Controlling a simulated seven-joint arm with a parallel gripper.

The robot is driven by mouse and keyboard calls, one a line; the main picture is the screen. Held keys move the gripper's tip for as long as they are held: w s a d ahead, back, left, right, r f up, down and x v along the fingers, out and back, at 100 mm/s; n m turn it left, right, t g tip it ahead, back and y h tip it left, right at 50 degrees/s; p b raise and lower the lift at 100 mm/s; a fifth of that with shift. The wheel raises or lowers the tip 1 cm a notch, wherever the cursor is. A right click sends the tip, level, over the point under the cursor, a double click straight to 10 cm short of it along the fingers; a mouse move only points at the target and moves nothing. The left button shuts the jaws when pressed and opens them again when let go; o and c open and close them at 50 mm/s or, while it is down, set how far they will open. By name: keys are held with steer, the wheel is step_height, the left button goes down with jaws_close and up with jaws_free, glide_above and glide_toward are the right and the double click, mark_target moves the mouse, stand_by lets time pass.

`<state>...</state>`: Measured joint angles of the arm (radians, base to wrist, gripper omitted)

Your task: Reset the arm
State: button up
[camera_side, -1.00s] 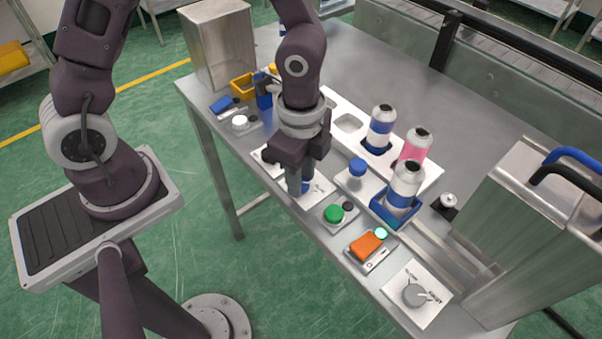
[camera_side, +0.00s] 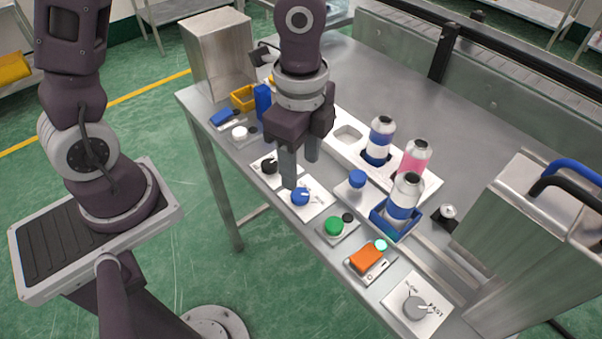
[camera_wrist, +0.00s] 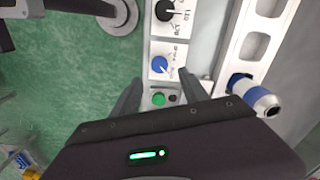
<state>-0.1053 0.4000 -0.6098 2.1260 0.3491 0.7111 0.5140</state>
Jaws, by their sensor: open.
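My gripper (camera_side: 300,172) is open and empty, with its fingers pointing down above the control panels on the steel table. A blue knob (camera_side: 300,196) on a white plate sits just below and in front of the fingers, and it shows clear of them. In the wrist view the blue knob (camera_wrist: 159,65) lies ahead of the fingers, and a green button (camera_wrist: 158,99) shows between them. A black knob (camera_side: 269,166) on another plate is to the left of the fingers.
A white rack holds a blue-banded can (camera_side: 380,138) and a pink can (camera_side: 414,158). Another can (camera_side: 405,195) stands in a blue holder. An orange switch (camera_side: 366,258), a grey speed dial (camera_side: 416,308) and a metal housing (camera_side: 530,230) are at the right. A metal box (camera_side: 218,60) stands back left.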

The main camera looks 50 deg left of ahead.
steer(key=shift+r, duration=0.1)
steer(key=s+a+r+n+t, duration=0.5)
steer(key=s+a+r+n, duration=0.5)
steer(key=r+n, duration=0.4)
steer(key=shift+s+t, duration=0.3)
steer(key=shift+s, duration=0.4)
